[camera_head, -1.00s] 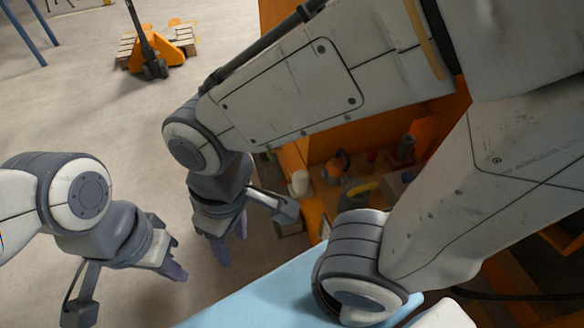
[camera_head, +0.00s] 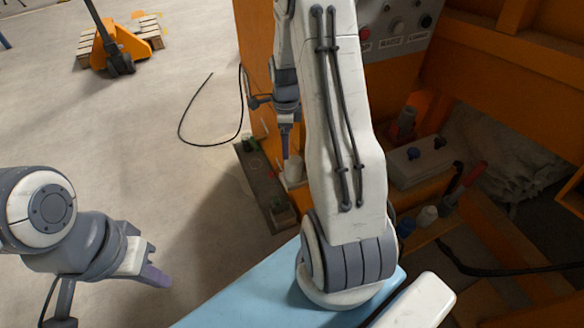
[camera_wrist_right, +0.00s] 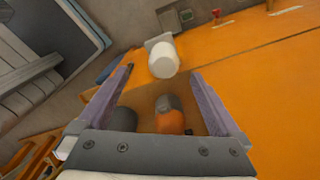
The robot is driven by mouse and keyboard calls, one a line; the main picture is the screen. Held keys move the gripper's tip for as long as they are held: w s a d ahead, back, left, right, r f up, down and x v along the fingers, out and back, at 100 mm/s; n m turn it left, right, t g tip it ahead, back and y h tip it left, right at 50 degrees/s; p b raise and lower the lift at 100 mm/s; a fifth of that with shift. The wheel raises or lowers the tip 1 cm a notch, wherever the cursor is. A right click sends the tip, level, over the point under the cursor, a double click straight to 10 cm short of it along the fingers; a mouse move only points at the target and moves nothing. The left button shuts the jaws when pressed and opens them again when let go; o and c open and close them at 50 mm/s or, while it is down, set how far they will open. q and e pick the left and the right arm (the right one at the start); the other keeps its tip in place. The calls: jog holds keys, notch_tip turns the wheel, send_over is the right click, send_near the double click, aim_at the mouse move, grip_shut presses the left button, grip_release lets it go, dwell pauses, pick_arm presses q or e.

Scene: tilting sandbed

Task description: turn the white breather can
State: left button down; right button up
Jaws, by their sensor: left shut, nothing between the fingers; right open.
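The white breather can (camera_wrist_right: 163,60) is a pale cylinder on a grey bracket beside an orange panel in the right wrist view. It also shows in the head view as a small white shape (camera_head: 293,171), partly hidden by my right arm. My right gripper (camera_wrist_right: 163,72) is open, its two purple fingers spread to either side of the can's line. The can lies beyond the fingertips, and nothing shows between the fingers touching it. In the head view the right gripper (camera_head: 286,150) is small and just above the can. My left gripper (camera_head: 160,277) is shut and empty over the floor.
An orange bottle with a grey top (camera_wrist_right: 170,116) shows between the finger bases in the wrist view. A control panel (camera_head: 395,22), a grey box with blue knobs (camera_head: 422,163) and orange frame parts are at the right. A black cable (camera_head: 181,125) lies on the open floor.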

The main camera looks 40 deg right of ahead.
aim_at(294, 160)
jog(key=shift+s+d+f+m, duration=0.15)
jog(key=shift+d+f+m, duration=0.3)
jog(key=shift+d+f, duration=0.2)
jog(key=shift+s+d+f+m, duration=0.15)
jog(key=shift+d+f+m, duration=0.3)
jog(key=shift+d+f, duration=0.15)
notch_tip(294, 160, down, 10)
jog(key=shift+a+r+b, duration=0.1)
jog(key=shift+a+b, duration=0.05)
jog(key=shift+b, duration=0.4)
jog(key=shift+c, duration=0.3)
jog(key=c, duration=1.2)
